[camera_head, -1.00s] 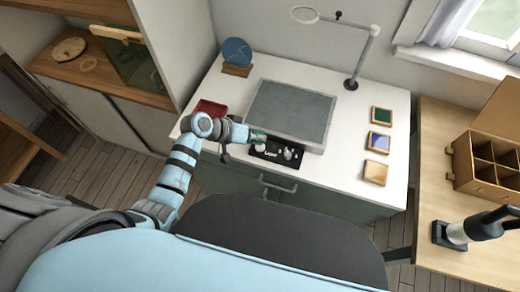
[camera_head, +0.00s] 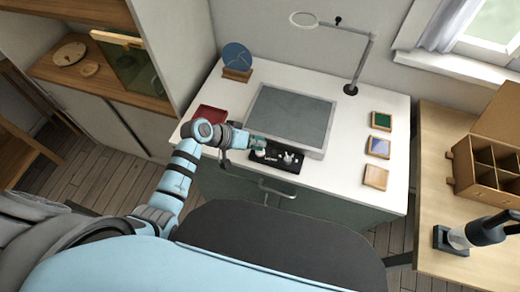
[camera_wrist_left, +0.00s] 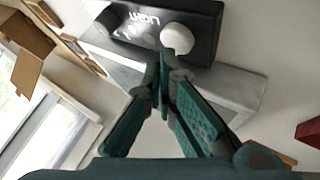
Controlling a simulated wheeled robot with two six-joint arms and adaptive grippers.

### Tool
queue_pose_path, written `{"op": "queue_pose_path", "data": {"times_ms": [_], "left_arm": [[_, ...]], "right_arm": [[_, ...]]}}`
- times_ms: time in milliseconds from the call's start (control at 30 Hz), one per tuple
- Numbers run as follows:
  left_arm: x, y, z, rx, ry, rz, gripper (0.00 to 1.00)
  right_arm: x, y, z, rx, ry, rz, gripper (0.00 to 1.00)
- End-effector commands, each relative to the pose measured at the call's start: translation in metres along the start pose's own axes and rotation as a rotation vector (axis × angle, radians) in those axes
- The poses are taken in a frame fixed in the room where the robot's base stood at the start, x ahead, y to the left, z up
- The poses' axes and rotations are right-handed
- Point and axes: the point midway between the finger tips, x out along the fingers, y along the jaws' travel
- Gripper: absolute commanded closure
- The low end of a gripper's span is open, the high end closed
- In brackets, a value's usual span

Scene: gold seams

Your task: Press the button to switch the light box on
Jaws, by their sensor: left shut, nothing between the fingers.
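The light box (camera_head: 288,115) is a flat grey slab on the white desk; its top looks dull grey. At its front edge is a black control panel (camera_head: 283,157), which also shows in the left wrist view (camera_wrist_left: 203,14) with the word LIGHT. A round white button (camera_wrist_left: 177,38) stands out of the panel there, beside a dark knob (camera_wrist_left: 108,20). My left gripper (camera_head: 258,143) is shut and empty at the panel's left end. In the wrist view its tips (camera_wrist_left: 163,72) are just below the button; I cannot tell whether they touch. My right gripper is out of view.
A red tray (camera_head: 209,113) lies left of the light box, near my left wrist. A blue disc on a stand (camera_head: 237,57) and a lamp (camera_head: 350,89) stand behind. Several framed tiles (camera_head: 377,147) lie to the right. A compartment box (camera_head: 485,175) is on the wooden bench.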

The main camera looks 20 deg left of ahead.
Motion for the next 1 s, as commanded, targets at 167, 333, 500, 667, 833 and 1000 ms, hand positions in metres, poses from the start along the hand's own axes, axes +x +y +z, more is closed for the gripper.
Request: {"op": "queue_pose_path", "data": {"times_ms": [167, 333, 500, 667, 833, 1000], "left_arm": [[0.0000, 0.0000, 0.0000, 0.000, 0.000, 0.000, 1.00], [0.0000, 0.0000, 0.0000, 0.000, 0.000, 0.000, 1.00], [0.0037, -0.0027, 0.0030, 0.000, -0.001, 0.000, 1.00], [0.0067, -0.0048, 0.0052, 0.000, -0.001, 0.000, 1.00], [0.0063, -0.0045, 0.0049, 0.000, -0.001, 0.000, 1.00], [0.0027, -0.0018, 0.0022, 0.000, -0.001, 0.000, 1.00]], "right_arm": [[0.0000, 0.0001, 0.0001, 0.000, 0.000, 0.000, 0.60], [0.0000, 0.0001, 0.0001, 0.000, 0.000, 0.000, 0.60], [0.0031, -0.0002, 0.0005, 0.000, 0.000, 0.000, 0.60], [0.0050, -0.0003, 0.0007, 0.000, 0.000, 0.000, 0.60], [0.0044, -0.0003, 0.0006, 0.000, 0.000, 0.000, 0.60], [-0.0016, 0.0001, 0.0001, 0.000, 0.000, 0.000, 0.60]]}}
